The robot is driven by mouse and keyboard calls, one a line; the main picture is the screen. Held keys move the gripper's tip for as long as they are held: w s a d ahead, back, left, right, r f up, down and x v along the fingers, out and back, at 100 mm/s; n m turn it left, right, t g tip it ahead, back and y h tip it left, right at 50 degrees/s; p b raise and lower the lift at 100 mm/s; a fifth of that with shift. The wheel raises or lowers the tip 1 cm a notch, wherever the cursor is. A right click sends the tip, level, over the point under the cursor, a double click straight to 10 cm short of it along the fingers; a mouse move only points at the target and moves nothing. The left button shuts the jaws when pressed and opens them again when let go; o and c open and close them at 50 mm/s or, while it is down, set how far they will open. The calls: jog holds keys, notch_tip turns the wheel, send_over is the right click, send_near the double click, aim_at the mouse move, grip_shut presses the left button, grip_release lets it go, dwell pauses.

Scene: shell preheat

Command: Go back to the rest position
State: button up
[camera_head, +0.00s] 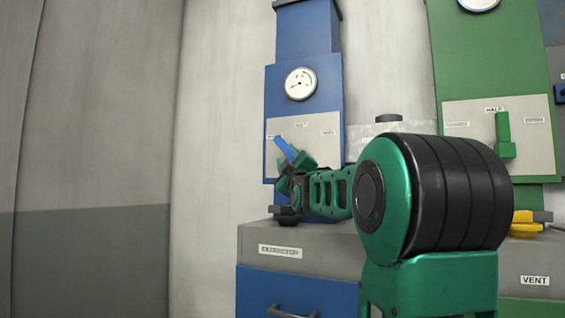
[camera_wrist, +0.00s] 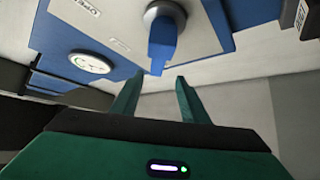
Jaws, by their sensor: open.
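My gripper (camera_wrist: 155,88) is open in the wrist view, with its two green fingers apart. The blue lever handle (camera_wrist: 163,45) on a round grey hub lies just beyond the fingertips, and nothing shows between the fingers. In the head view my gripper (camera_head: 297,160) is at the end of my green and black arm, in front of the plate on the blue cabinet. The blue handle (camera_head: 284,147) shows there just above and left of it, tilted. My arm hides part of the blue cabinet's lower front.
A round gauge (camera_head: 300,84) sits above the handle on the blue cabinet (camera_head: 277,95). A green cabinet (camera_head: 480,70) with an upright green lever (camera_head: 504,135) stands at right. A yellow part (camera_head: 524,224) lies behind my arm. The grey ledge (camera_head: 330,255) runs below. The left side is open.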

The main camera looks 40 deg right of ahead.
dwell(0.5)
jog(key=w+a+f+m+g+y, duration=0.15)
jog(key=a+f+y, duration=0.25)
jog(key=a+f, duration=0.5)
jog(key=w+a+f+g+y, duration=0.3)
jog(key=a+f, duration=0.2)
jog(key=f, duration=0.8)
jog(key=s+a+f+m+g+y, duration=0.1)
jog(key=s+a+f+g+y, duration=0.25)
jog(key=a+f, duration=0.75)
jog(key=s+a+f+m+g+y, duration=0.1)
jog(key=s+a+f+g, duration=0.35)
jog(key=s+f, duration=0.55)
jog(key=s+a+f+m+g+y, duration=0.15)
jog(key=s+a+f+g, duration=0.35)
jog(key=s+f, duration=0.5)
jog(key=s+d+f+m+g, duration=0.1)
jog(key=s+d+m, duration=0.2)
jog(key=s+d, duration=0.2)
jog(key=s+d+f+m+g, duration=0.1)
jog(key=s+d, duration=0.4)
jog(key=s, duration=0.5)
jog(key=shift+s+f+m+g, duration=0.15)
jog(key=shift+m+g, duration=0.3)
jog(key=shift+m, duration=0.65)
